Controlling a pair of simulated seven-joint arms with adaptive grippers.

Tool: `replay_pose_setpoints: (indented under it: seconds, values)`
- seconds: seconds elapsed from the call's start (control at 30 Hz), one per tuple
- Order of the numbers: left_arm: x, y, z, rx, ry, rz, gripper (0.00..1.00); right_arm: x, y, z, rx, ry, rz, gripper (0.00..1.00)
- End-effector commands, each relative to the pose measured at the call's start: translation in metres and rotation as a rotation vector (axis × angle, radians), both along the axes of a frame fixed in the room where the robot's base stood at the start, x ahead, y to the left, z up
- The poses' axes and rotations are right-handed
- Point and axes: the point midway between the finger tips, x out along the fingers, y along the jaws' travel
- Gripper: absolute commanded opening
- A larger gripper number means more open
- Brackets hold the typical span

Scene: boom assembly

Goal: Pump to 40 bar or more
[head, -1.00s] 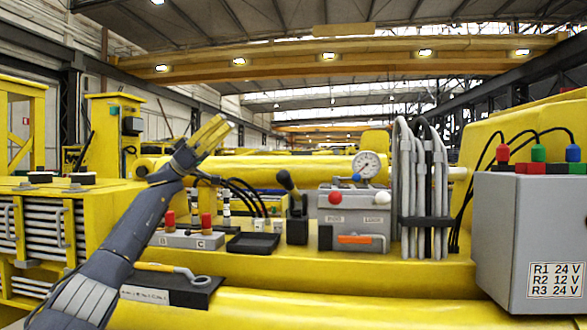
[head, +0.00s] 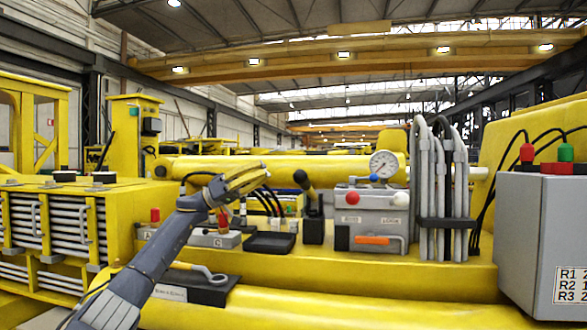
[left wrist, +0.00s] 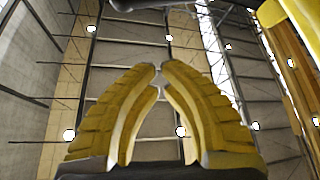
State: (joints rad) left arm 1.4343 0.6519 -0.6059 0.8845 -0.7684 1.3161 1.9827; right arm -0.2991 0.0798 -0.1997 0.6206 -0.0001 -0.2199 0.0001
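The grey pump unit (head: 378,218) stands on the yellow boom right of centre. Its round white gauge (head: 383,164) is on top; the needle is too small to read. A red knob (head: 352,197), a blue knob (head: 374,178) and an orange handle (head: 372,240) are on the unit. My right gripper is not in view.
A black tray (head: 270,243) and a grey box with red knobs (head: 210,238) lie near my left arm. Grey hoses (head: 440,190) stand right of the pump. A grey cabinet (head: 540,245) is at the far right. The air above the lever is clear.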

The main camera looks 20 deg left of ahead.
Motion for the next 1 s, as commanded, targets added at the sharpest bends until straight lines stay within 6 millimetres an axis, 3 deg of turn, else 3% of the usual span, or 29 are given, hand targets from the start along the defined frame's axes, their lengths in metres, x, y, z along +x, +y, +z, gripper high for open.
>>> replay_pose_setpoints:
  seconds: [0.27,0.77,0.8,1.0]
  values:
    - [0.004,-0.015,0.009,0.000,-0.003,-0.001,0.00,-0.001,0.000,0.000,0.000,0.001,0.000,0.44]
    - [0.025,-0.088,0.051,0.000,-0.003,-0.001,0.00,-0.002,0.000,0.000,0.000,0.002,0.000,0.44]
    - [0.024,-0.085,0.041,0.000,0.001,0.001,0.00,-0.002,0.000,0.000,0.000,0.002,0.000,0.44]
    - [0.018,-0.090,0.024,0.000,-0.001,0.000,0.00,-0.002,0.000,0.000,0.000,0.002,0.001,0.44]
